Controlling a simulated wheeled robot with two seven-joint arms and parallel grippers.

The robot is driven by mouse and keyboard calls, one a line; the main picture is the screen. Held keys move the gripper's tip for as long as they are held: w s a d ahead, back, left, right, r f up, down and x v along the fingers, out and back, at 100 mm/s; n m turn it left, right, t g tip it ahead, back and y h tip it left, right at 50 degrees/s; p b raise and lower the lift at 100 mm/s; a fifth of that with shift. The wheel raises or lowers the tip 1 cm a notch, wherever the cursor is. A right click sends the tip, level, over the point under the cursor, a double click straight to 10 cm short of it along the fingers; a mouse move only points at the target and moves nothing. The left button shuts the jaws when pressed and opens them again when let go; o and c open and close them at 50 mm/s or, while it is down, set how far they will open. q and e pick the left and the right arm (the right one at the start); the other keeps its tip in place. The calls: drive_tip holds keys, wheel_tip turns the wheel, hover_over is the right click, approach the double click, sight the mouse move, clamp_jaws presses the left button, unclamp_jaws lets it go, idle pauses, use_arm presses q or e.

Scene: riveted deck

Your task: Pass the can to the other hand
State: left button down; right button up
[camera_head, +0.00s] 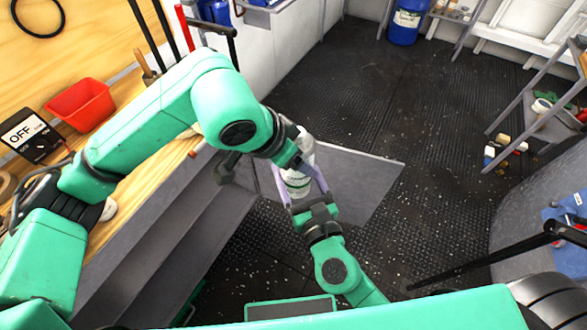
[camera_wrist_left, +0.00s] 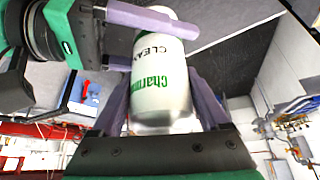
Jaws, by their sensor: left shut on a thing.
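The can (camera_head: 297,184) is white with green lettering and stands roughly upright, held off the floor. My left gripper (camera_head: 300,160) reaches it from above left, and its fingertips are mostly hidden in the head view. In the left wrist view the can (camera_wrist_left: 160,75) sits between the left gripper's purple fingers (camera_wrist_left: 165,100), which are shut on it. My right gripper (camera_head: 301,186) comes from below with its purple fingers spread on either side of the can. In the left wrist view one right finger (camera_wrist_left: 150,18) crosses the can's upper end; any contact is unclear.
A wooden bench (camera_head: 150,175) with a red bin (camera_head: 80,104) is at the left. A grey plate (camera_head: 365,180) lies on the dark deck (camera_head: 400,100) beneath the grippers. A shelf (camera_head: 545,105) with small items stands at the right. A blue drum (camera_head: 406,22) is at the back.

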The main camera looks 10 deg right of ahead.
use_arm(q)
drive_tip(key=shift+d, duration=0.15)
use_arm(e)
drive_tip(key=shift+s+a, duration=0.15)
drive_tip(key=shift+a, duration=0.15)
drive_tip(key=c, duration=0.5)
use_arm(q)
unclamp_jaws()
use_arm(e)
drive_tip(key=shift+r, duration=0.1)
clamp_jaws()
use_arm(q)
drive_tip(key=shift+r, duration=0.1)
